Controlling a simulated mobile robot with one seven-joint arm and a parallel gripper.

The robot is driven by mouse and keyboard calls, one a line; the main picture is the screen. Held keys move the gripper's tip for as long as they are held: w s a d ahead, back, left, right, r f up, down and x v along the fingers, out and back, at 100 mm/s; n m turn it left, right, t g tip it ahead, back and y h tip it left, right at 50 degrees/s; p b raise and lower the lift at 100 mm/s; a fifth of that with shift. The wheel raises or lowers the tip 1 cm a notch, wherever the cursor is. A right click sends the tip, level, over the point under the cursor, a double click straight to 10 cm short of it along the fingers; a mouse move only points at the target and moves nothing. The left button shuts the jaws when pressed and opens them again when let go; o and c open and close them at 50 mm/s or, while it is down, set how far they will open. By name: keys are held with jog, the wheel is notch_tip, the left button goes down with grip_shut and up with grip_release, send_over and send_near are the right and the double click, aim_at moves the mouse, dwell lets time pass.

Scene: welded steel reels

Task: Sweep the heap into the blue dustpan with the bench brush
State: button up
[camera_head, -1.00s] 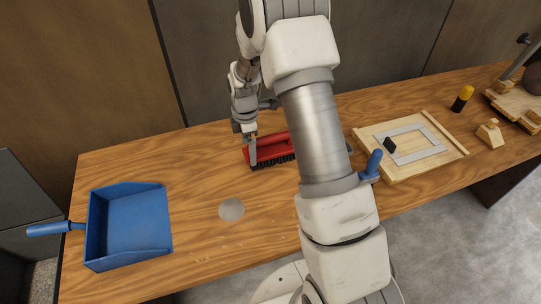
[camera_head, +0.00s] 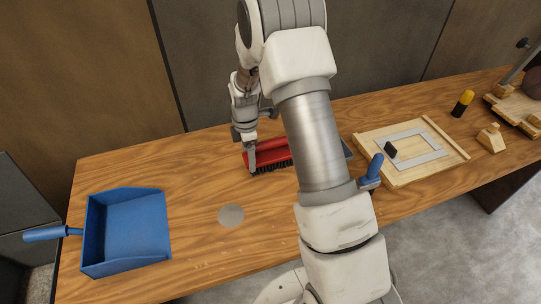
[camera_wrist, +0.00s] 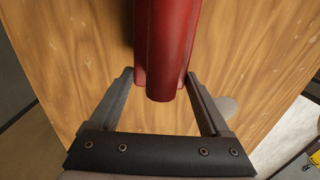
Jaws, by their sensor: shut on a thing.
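The bench brush (camera_head: 268,153) has a red body and dark bristles. It lies on the wooden bench, partly hidden behind my arm. My gripper (camera_head: 252,165) is at the brush's left end, with its jaws shut on it. In the wrist view the red brush (camera_wrist: 166,45) runs between the two fingers of my gripper (camera_wrist: 160,76).
A wooden frame board (camera_head: 456,149) with a grey rectangle and a black block lies at right. A blue-handled thing (camera_head: 374,167) is beside my arm. A yellow-black bottle (camera_head: 463,103) and a wooden block (camera_head: 491,138) stand farther right.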

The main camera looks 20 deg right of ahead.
jog(key=shift+c, duration=0.8)
jog(key=shift+r, duration=0.1)
jog(key=shift+r, duration=0.1)
jog(key=shift+r+p, duration=0.75)
jog(key=shift+r, duration=0.5)
jog(key=shift+r, duration=0.1)
jog(key=shift+r+p, duration=1.9)
jog(key=shift+r, duration=1.1)
